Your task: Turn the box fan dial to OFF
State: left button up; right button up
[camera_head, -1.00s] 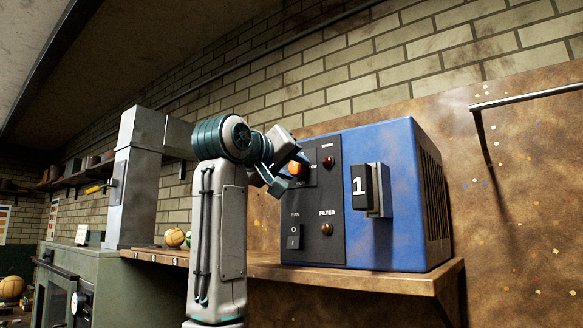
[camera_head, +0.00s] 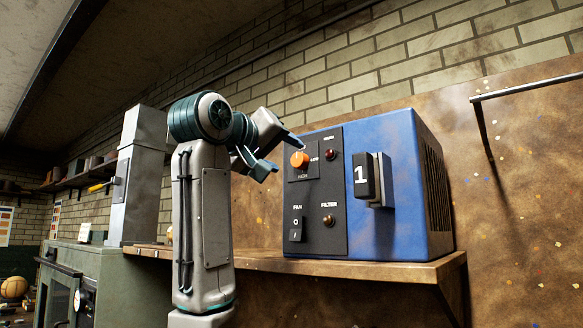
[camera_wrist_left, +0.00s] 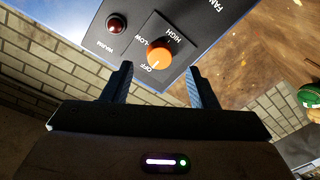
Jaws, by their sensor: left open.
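The box fan is a blue box (camera_head: 395,135) with a black control panel (camera_head: 325,225), standing on a wooden shelf. Its orange dial (camera_head: 299,160) is at the panel's upper left. In the left wrist view the dial (camera_wrist_left: 159,54) sits among OFF, LOW and HIGH labels, with its pale mark on the side of the OFF label (camera_wrist_left: 153,66). My left gripper (camera_head: 286,157) is open and empty, just left of the dial and apart from it. In the wrist view its fingers (camera_wrist_left: 160,75) straddle the dial's line with nothing between them. My right gripper is not shown.
The wooden shelf (camera_head: 350,271) runs below. A metal rail (camera_head: 525,88) is at right.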

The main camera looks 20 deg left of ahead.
pick_arm(q)
jog(key=b+v, duration=0.1)
jog(key=v, duration=0.5)
jog(key=shift+b, duration=0.4)
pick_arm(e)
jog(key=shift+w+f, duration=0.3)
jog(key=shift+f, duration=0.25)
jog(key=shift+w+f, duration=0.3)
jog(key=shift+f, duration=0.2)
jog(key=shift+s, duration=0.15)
